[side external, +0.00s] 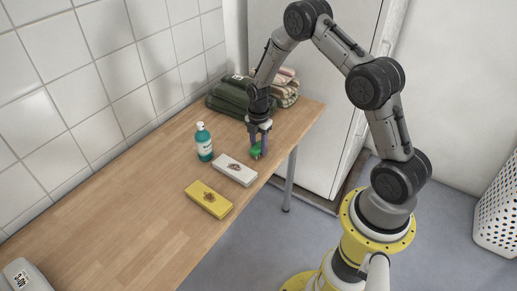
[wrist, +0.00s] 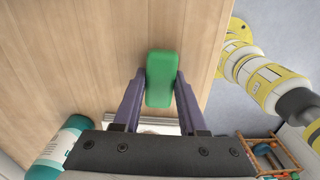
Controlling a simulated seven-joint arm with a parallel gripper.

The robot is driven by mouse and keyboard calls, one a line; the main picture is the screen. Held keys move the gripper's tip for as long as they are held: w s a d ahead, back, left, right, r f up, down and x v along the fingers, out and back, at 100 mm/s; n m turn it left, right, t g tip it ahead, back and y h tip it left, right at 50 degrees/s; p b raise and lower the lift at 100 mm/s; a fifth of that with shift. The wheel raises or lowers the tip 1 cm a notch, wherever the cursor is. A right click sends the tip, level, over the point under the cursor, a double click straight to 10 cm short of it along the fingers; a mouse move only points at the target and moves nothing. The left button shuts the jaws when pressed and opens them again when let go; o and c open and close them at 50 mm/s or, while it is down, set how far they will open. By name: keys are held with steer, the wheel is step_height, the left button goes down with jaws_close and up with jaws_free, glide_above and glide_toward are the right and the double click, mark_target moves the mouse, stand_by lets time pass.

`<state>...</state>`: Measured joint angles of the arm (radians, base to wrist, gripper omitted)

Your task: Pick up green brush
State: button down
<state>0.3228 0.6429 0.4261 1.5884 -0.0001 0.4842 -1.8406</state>
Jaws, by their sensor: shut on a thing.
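The green brush (side external: 255,152) is a small rounded green block near the table's right edge, just beyond the white box. It also shows in the wrist view (wrist: 161,78), upright in the picture between the two fingers. My gripper (side external: 258,146) points down at it, and the fingers are shut on its two sides. In the side view the fingers partly cover the brush. I cannot tell whether it touches the table or hangs slightly above it.
A white box (side external: 234,170) and a yellow box (side external: 208,199) lie in front of the brush. A teal bottle (side external: 204,142) stands left of it. Folded dark green towels (side external: 229,97) lie behind.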

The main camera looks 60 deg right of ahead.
steer(key=shift+r, duration=0.15)
steer(key=shift+r, duration=0.6)
steer(key=s+a+r, duration=0.2)
steer(key=s+r, duration=0.3)
steer(key=s, duration=0.1)
steer(key=s+a+r, duration=0.2)
steer(key=s+r, duration=0.4)
steer(key=s, duration=0.1)
steer(key=shift+s+a+r, duration=0.15)
steer(key=shift+a+r, duration=0.1)
steer(key=c, duration=1.1)
jaws_free()
jaws_close()
